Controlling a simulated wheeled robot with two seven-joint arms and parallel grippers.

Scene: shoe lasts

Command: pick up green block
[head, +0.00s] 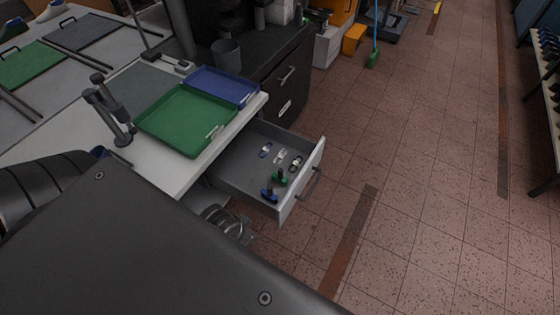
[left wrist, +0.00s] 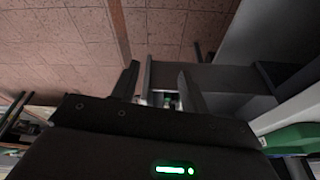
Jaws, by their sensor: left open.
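The green block (head: 280,177) is a small dark-topped piece lying inside the open grey drawer (head: 238,170), towards its near end. A similar blue block (head: 270,193) lies beside it, nearer the drawer's front corner. My left gripper (left wrist: 158,72) is open in the left wrist view, its two dark fingers apart with nothing held between them. In the head view I cannot make out the left fingers. My right gripper is not in view.
Several small pieces (head: 281,156) lie deeper in the drawer. The drawer front with its handle (head: 310,183) sticks out over the floor. Above it, a green tray (head: 187,119) and a blue tray (head: 222,86) lie on the white table (head: 168,163).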

